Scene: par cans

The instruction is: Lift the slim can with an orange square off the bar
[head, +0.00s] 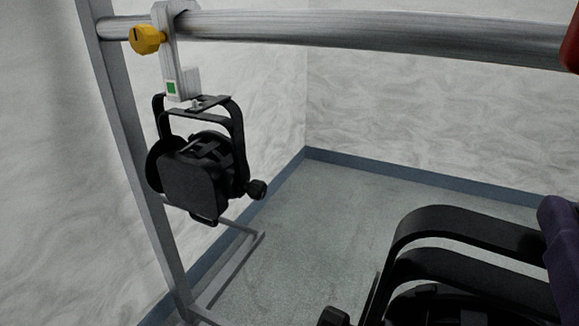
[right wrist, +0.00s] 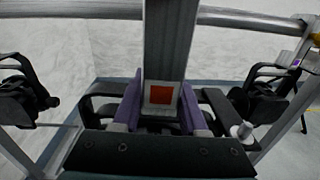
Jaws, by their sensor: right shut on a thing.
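The orange-square can shows in the right wrist view as a grey hanger post (right wrist: 168,40) with an orange square (right wrist: 160,93) on a white plate. My right gripper (right wrist: 160,106) has its purple fingers on both sides of this post, shut on it. Black yoke arms (head: 450,220) of a can fill the lower right of the head view, close to my right gripper's purple finger (head: 559,235). The top of the post is cut off, so I cannot tell whether its hook touches the bar (head: 350,27). My left gripper is not in view.
A black can (head: 195,180) with a green square hangs at the bar's left end by the upright (head: 135,150). The wrist view shows a black can at left (right wrist: 20,95) and another at right (right wrist: 262,98), beside a purple square. Open floor lies behind.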

